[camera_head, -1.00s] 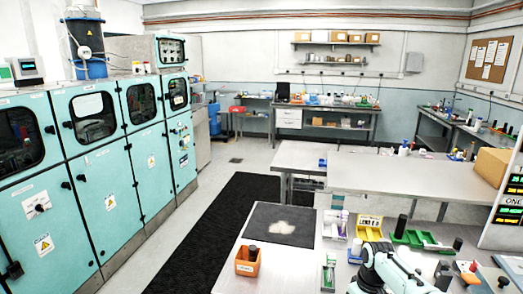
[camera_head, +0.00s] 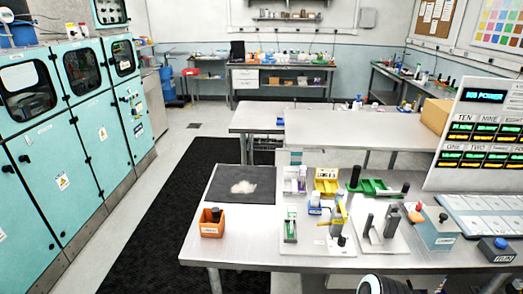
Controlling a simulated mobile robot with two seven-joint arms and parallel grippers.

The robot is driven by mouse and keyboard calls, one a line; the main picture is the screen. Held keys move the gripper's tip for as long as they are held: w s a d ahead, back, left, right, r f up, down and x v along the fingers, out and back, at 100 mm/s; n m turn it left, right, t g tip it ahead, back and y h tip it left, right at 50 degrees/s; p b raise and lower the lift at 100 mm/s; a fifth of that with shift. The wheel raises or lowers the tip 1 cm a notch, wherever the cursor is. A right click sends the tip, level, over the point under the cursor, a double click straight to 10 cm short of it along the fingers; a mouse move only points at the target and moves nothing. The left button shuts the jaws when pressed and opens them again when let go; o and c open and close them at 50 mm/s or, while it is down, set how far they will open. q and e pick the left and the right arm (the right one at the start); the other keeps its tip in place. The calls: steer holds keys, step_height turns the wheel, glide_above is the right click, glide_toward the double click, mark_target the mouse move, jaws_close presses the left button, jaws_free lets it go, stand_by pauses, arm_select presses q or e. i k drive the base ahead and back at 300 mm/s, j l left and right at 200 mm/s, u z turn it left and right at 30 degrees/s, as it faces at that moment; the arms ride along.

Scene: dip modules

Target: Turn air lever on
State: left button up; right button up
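No part is clearly readable as the air lever. A grey-blue box (camera_head: 437,236) at the right of the near bench has a small orange-red part (camera_head: 416,216) beside its top, and I cannot tell whether this is a lever. A white stand with dark upright parts (camera_head: 383,230) is left of it. Teal cabinets (camera_head: 88,130) with dark windows and small black knobs line the left side. Neither gripper shows. Only a white and black piece of my own arm shows at the bottom edge, below the bench front.
The near bench (camera_head: 240,256) has a clear front left. A dark floor strip (camera_head: 150,235) lies between cabinets and bench.

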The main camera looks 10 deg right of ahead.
mark_target(343, 209)
steer(key=i+l+z, duration=0.15)
steer(key=l, duration=0.3)
steer(key=i+l+z, duration=0.15)
steer(key=l, duration=0.25)
steer(key=i+l+z, duration=0.15)
steer(key=l, duration=0.25)
steer(key=i+l, duration=0.05)
steer(key=i, duration=0.05)
